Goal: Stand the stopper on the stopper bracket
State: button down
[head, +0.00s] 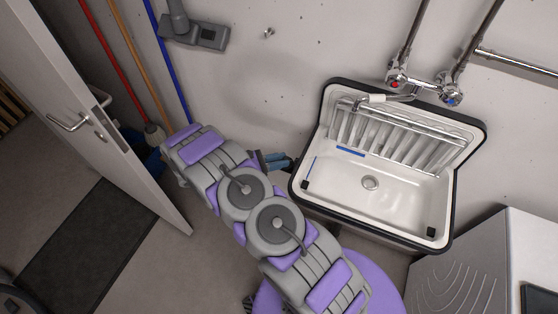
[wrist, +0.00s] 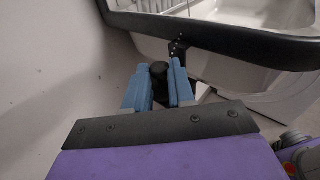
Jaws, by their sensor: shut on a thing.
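My gripper (wrist: 160,82) has blue fingers, shut on a small black stopper (wrist: 159,70) that shows between the fingertips in the wrist view. In the head view my gripper (head: 280,162) is just left of the sink's left rim, and the stopper cannot be made out there. A small dark bracket-like piece (wrist: 178,48) hangs under the black sink rim, just beyond the fingertips; it may be the stopper bracket. Whether the stopper touches it I cannot tell.
The white sink (head: 370,184) with a black rim is on the wall, right of my gripper. Taps (head: 425,88) are above it. A white cabinet (head: 510,235) stands at the lower right. An open door (head: 95,115) and broom handles (head: 135,60) are on the left.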

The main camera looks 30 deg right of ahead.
jog(key=c, duration=1)
grip_release()
jog(key=shift+f, duration=0.15)
jog(key=shift+o, duration=0.2)
